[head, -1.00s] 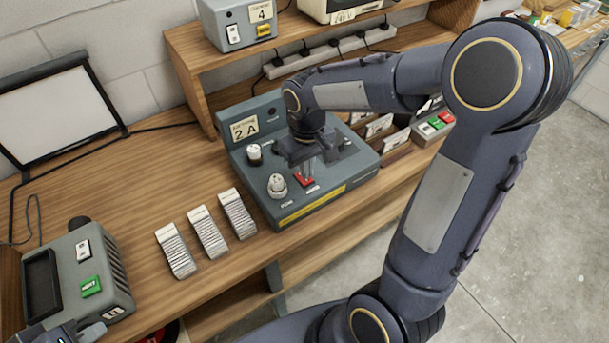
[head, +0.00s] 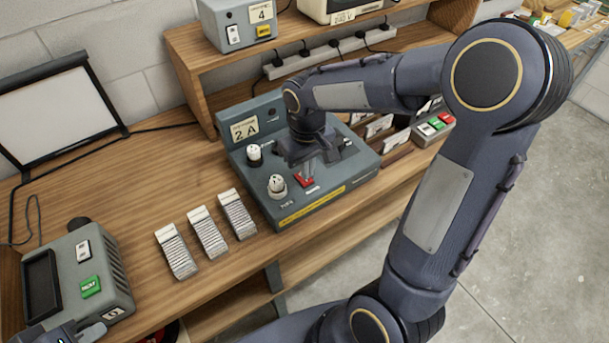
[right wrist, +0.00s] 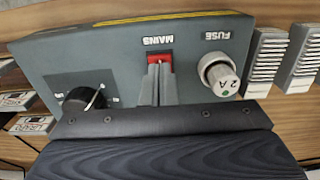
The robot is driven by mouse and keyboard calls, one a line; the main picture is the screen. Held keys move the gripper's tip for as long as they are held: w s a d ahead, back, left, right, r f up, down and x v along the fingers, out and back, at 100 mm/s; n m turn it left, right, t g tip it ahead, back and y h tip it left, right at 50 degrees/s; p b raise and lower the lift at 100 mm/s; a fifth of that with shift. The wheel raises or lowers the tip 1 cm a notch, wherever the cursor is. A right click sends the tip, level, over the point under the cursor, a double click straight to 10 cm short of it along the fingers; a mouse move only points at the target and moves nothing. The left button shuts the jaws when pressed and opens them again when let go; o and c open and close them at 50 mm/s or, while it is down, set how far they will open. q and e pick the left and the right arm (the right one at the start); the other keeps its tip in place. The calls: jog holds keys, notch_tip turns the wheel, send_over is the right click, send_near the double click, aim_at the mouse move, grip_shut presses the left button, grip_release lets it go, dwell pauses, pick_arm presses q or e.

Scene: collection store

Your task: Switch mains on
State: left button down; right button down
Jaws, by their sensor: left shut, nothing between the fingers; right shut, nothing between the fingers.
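A grey console (head: 340,198) marked 2 A stands on the bench and carries a red MAINS rocker switch (head: 303,180). The switch also shows in the right wrist view (right wrist: 160,62), partly covered by my fingertips. My right gripper (right wrist: 158,76) is shut and empty, with its tips at the near side of the switch. I cannot tell whether they touch it. In the head view the right gripper (head: 318,165) is over the console, just behind the switch. My left gripper (head: 88,333) is shut at the lower left edge, mostly cut off, near a grey device.
The console also has a white fuse holder (right wrist: 220,76), a white-topped knob (head: 254,152) and a black knob (right wrist: 83,100). Several card stacks (head: 208,232) lie left of it. The grey device (head: 80,275) has a green button. A shelf (head: 200,75) stands behind.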

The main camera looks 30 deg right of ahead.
jog(key=shift+f+b, duration=0.75)
jog(key=shift+f, duration=0.15)
dwell(0.9)
notch_tip(320, 180, up, 7)
jog(key=p, duration=0.6)
jog(key=shift+r, duration=0.1)
dwell(0.4)
jog(key=s+a+r+m+t+y, duration=0.1)
jog(key=s+a+r+t+y, duration=0.1)
jog(key=s, duration=0.6)
jog(key=s+a+r+m+t+y, duration=0.1)
jog(key=s+a+r+t, duration=0.1)
jog(key=s, duration=0.7)
jog(key=shift+r+m+t+y, duration=0.3)
jog(key=shift+r+t+y, duration=0.1)
jog(key=shift+r+t, duration=0.55)
